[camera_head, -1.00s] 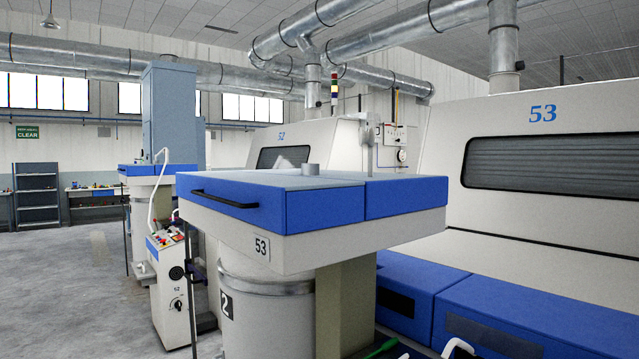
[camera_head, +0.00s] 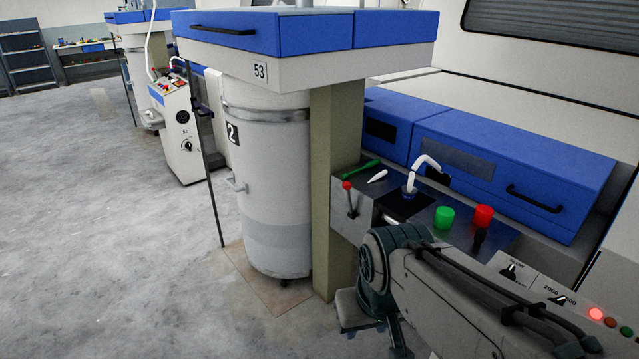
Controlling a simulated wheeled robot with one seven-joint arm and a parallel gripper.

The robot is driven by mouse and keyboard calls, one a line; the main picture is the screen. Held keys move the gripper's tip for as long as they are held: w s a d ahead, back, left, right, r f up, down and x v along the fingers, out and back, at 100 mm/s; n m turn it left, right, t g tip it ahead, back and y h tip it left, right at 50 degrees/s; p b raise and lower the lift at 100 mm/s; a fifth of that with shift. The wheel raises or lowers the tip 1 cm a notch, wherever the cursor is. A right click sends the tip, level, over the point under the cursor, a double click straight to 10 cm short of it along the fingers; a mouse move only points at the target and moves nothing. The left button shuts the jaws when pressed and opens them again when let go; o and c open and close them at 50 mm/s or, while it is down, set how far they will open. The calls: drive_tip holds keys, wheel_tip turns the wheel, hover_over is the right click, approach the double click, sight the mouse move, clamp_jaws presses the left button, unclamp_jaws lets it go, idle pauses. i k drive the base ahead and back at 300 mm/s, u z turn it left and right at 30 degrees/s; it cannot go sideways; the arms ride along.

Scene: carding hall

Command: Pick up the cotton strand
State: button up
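A white strand (camera_head: 428,161), which looks like the cotton strand, rises from a blue-rimmed fitting (camera_head: 408,194) on a dark plate of the machine's front panel and bends over to the right. A short white piece (camera_head: 378,176) lies on the panel left of it; I cannot tell what it is. My gripper (camera_head: 375,333) hangs at the end of my arm, below and in front of the panel, apart from the strand. Nothing shows held in it. It is small and partly cut off by the bottom edge, so its opening is unclear.
A green rod (camera_head: 357,169), a red-knobbed lever (camera_head: 350,197), a green button (camera_head: 444,217) and a red button (camera_head: 483,216) are around the strand. A large white can (camera_head: 268,190) and a post (camera_head: 336,185) stand left. Floor is clear further left.

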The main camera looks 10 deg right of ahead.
sight(382, 173)
drive_tip(key=i, duration=1.65)
drive_tip(key=z, duration=1.15)
drive_tip(key=i, duration=0.7)
drive_tip(key=z, duration=0.25)
